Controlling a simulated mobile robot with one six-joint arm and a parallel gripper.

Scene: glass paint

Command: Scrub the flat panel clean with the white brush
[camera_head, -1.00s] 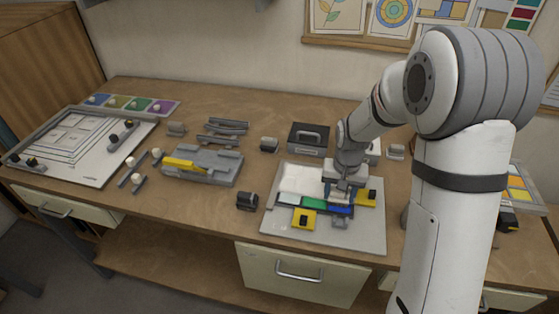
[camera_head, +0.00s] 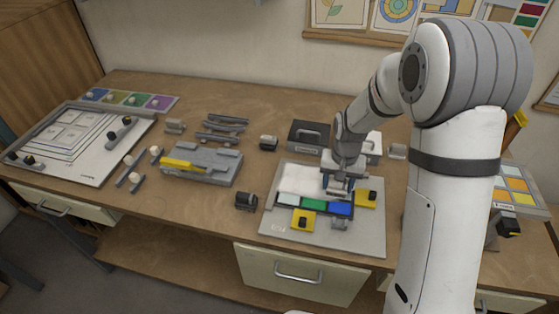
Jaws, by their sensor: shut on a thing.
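The flat panel (camera_head: 298,179) lies on a pale grey board (camera_head: 275,228) at the right middle of the bench. Its far part looks white and cloudy; along its near edge run a pale, a green (camera_head: 314,204) and a blue (camera_head: 339,209) patch. My gripper (camera_head: 339,189) points down over the panel's right part, just behind the blue patch. It is shut on what seems to be the white brush, which the fingers mostly hide. I cannot tell whether the bristles touch the panel.
Yellow clamps (camera_head: 303,221) with dark knobs sit at the panel's near and right edges. A dark box with a handle (camera_head: 308,137) stands behind. A grey fixture with a yellow bar (camera_head: 202,164) is left of the board. A framed panel (camera_head: 72,150) lies far left.

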